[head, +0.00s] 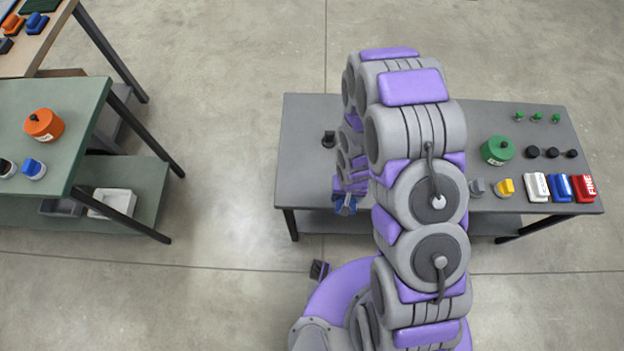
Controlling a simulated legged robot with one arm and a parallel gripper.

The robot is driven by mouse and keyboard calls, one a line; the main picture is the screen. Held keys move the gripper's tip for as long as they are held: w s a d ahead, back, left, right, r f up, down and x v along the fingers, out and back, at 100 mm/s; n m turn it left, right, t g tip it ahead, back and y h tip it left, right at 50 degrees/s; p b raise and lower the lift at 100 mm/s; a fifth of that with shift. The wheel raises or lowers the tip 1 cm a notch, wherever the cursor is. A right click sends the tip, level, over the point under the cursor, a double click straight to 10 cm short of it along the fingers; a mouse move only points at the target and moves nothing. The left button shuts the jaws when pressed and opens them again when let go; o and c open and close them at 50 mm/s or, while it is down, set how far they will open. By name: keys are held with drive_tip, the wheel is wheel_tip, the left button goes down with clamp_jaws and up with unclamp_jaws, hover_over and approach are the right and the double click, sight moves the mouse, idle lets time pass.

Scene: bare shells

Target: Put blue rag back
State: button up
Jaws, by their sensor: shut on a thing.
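My gripper (347,199) is over the front edge of the grey table (303,160), left of my arm's main links. It is shut on a small blue thing (345,209), which looks like the blue rag. Only part of it shows below the fingers, so its shape is unclear. I cannot tell how high it is held or whether it touches the table edge. My arm hides the middle of the table.
On the grey table's right are a green canister (497,150), several small knobs, a yellow piece (504,187), and white, blue and red blocks (585,188). A black piece (328,138) is at its left. A green table (75,130) with an orange canister (45,125) stands left, across clear floor.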

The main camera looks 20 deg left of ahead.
sight(340, 205)
drive_tip(key=s, duration=0.1)
drive_tip(key=s+f, duration=0.1)
drive_tip(key=s, duration=0.1)
drive_tip(key=shift+s+a+f, duration=0.15)
drive_tip(key=shift+a+f, duration=0.05)
drive_tip(key=shift+f, duration=0.15)
drive_tip(key=shift+a+f, duration=0.2)
drive_tip(key=shift+a, duration=0.2)
drive_tip(key=w+a, duration=0.3)
drive_tip(key=a, duration=0.1)
drive_tip(key=w+a+f+b, duration=0.1)
drive_tip(key=w+a, duration=0.2)
drive_tip(key=a, duration=0.1)
drive_tip(key=w+a+b, duration=0.1)
drive_tip(key=w+a, duration=0.2)
drive_tip(key=w, duration=0.1)
drive_tip(key=shift+a+f, duration=0.25)
drive_tip(key=shift+a, duration=0.15)
wheel_tip(340, 205, down, 4)
drive_tip(key=shift+r+b, duration=0.25)
drive_tip(key=shift+b, duration=0.2)
drive_tip(key=o, duration=1.2)
drive_tip(key=shift+r, duration=0.15)
